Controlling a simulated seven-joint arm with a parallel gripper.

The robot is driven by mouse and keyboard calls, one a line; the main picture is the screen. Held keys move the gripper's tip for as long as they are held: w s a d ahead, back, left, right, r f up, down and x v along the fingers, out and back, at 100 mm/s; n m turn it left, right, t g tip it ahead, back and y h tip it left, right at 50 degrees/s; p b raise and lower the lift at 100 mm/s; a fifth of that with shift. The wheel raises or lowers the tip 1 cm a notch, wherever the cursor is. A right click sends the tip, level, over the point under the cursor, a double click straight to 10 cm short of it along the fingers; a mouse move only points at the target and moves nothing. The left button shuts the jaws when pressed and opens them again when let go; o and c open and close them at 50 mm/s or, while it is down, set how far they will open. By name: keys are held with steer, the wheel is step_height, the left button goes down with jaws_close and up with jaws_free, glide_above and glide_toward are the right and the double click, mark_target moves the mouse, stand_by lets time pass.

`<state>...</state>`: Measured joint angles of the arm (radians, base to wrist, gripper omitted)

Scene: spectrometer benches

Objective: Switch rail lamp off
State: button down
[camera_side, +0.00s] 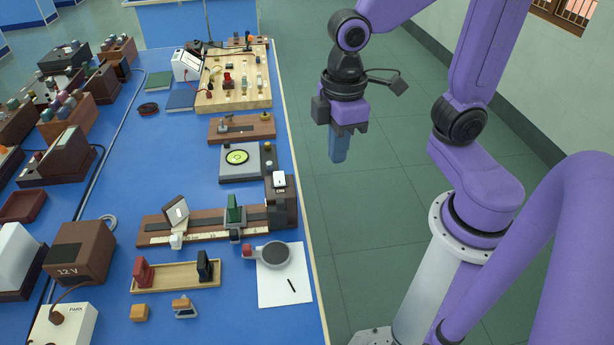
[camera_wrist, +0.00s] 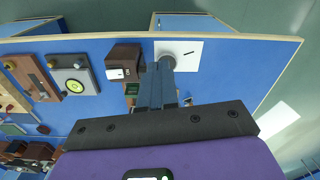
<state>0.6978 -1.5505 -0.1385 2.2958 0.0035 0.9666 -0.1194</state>
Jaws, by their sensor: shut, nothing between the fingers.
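The rail lamp (camera_side: 282,203) is a dark brown box at the right end of a wooden optical rail (camera_side: 205,223), near the bench's right edge. A white rocker switch (camera_side: 279,179) is on its top; its on or off position is too small to tell. The lamp also shows in the wrist view (camera_wrist: 123,62), with the white switch (camera_wrist: 115,73) on it. My gripper (camera_side: 338,160) hangs over the floor, right of the bench and apart from the lamp, pointing down with its blue fingers together and empty. In the wrist view the fingers (camera_wrist: 158,85) partly cover the rail.
A green holder (camera_side: 235,210) and a tilted white screen (camera_side: 176,213) stand on the rail. A round grey magnifier-like thing (camera_side: 272,254) lies on white paper (camera_side: 286,280) in front. A grey box with a yellow-green dial (camera_side: 238,157) sits behind. The floor around my gripper is clear.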

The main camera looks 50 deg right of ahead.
steer(key=s+d+f+n, duration=0.1)
steer(key=s+d, duration=0.2)
steer(key=s, duration=0.5)
steer(key=shift+s+f, duration=0.15)
steer(key=shift+f, duration=0.05)
steer(key=c, duration=1.4)
jaws_free()
steer(key=shift+s+d, duration=0.1)
steer(key=shift+s, duration=0.1)
steer(key=o, duration=0.5)
steer(key=shift+w, duration=0.15)
steer(key=w+a+m, duration=0.1)
steer(key=w+m, duration=0.1)
steer(key=w, duration=0.2)
steer(key=w+a+r+m, duration=0.1)
steer(key=w+m, duration=0.2)
steer(key=w, duration=0.1)
steer(key=w+a+r+m, duration=0.1)
steer(key=w+a+m, duration=0.1)
steer(key=w+m, duration=0.1)
steer(key=shift+w, duration=0.65)
step_height(320, 180, up, 3)
steer(key=m, duration=1.3)
glide_above(279, 180)
step_height(279, 180, down, 18)
steer(key=shift+r, duration=0.15)
